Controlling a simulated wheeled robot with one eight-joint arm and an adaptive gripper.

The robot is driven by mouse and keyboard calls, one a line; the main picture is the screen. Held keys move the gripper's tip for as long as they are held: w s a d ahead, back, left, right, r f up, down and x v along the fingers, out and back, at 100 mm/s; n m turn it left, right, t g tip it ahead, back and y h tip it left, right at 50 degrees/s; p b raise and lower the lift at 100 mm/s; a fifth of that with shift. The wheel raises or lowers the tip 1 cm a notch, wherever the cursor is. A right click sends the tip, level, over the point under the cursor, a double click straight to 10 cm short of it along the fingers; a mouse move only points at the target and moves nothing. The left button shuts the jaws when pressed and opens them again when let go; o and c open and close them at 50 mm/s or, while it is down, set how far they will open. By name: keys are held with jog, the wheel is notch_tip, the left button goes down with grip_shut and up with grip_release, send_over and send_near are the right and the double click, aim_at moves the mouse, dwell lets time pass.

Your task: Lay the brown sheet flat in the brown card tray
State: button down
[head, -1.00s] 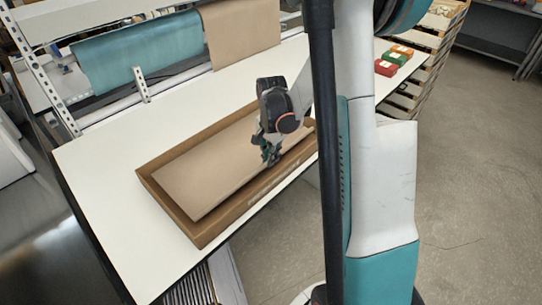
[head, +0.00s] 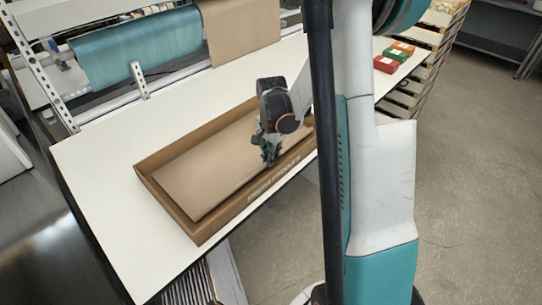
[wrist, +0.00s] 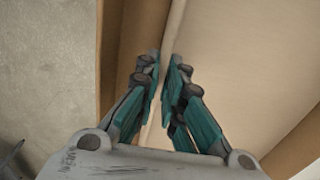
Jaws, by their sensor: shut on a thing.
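The brown card tray (head: 212,226) lies on the white table in the head view, long and shallow with low walls. The brown sheet (head: 205,175) lies inside it and covers most of its floor; its near edge runs along the near wall. My gripper (head: 270,158) is over the right part of the tray at the near side. In the wrist view my gripper (wrist: 166,88) is shut on the edge of the sheet (wrist: 245,65), beside the tray wall (wrist: 115,50). The sheet's right end is partly hidden behind my arm in the head view.
The white table (head: 110,160) is clear left of and behind the tray. A teal roll (head: 135,50) and a brown paper roll (head: 240,30) hang on a rack at the back. Small red, green and orange boxes (head: 392,57) stand at the far right.

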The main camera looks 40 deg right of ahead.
jog(key=c, duration=1.6)
grip_release()
jog(key=shift+c, duration=0.2)
notch_tip(320, 180, up, 12)
